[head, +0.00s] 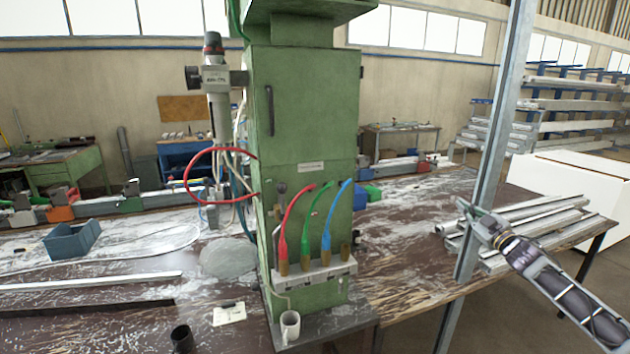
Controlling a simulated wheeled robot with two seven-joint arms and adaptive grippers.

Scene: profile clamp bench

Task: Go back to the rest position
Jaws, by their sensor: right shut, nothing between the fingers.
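My right gripper (470,212) is at the right of the head view, on an arm that comes in from the lower right. Its fingers are shut with nothing between them. It appears in front of the grey upright post (491,150) and the stacked metal profiles (560,222); I cannot tell whether it touches the post. My left gripper is not in view.
A green machine cabinet (313,110) stands mid-bench with red, green and blue hoses in a rack (312,272). A white mug (290,326), a dark cup (182,338) and a blue bin (73,240) stand on the bench (130,265). Metal bars lie at left.

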